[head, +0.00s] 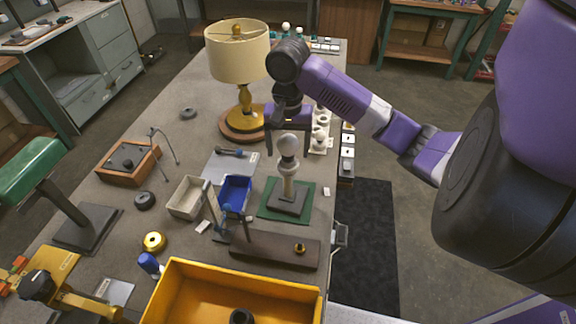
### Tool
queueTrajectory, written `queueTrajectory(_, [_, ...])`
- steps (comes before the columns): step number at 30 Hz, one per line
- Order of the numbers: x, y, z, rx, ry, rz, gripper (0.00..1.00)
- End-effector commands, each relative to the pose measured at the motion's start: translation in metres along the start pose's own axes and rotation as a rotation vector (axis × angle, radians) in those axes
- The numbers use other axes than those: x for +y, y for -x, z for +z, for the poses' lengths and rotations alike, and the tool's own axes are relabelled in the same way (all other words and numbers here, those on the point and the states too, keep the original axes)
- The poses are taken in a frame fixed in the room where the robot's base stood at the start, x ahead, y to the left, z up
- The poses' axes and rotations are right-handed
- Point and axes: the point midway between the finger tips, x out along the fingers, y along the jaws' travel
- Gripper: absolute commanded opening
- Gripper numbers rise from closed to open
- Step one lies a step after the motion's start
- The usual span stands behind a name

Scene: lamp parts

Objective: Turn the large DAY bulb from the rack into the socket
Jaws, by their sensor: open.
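A white round bulb (288,144) stands upright at the top of a pale post-like socket (288,183). The socket has a dark square base on a green mat (268,211). I cannot read any DAY mark on the bulb, nor tell how deep it sits. My gripper (287,151) points down over the bulb with its jaws open. In this view one finger shows on each side of the bulb, with gaps between. A pale rack (320,130) with round places stands just right of my gripper, partly hidden by my arm.
A lamp with a cream shade (237,55) stands behind left. A blue bin (235,193) and a pale bin (187,197) are left of the mat. A dark bar (268,247) and a yellow tray (200,290) lie in front. The table's right edge is close.

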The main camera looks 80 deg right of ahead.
Motion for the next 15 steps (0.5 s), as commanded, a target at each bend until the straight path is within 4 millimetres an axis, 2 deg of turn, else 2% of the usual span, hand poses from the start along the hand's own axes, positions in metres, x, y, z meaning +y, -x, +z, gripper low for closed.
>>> queueTrajectory(5, [0.000,0.009,-0.001,0.003,0.001,0.000,0.75])
queueTrajectory(15, [0.000,0.057,-0.001,0.005,0.002,0.002,0.75])
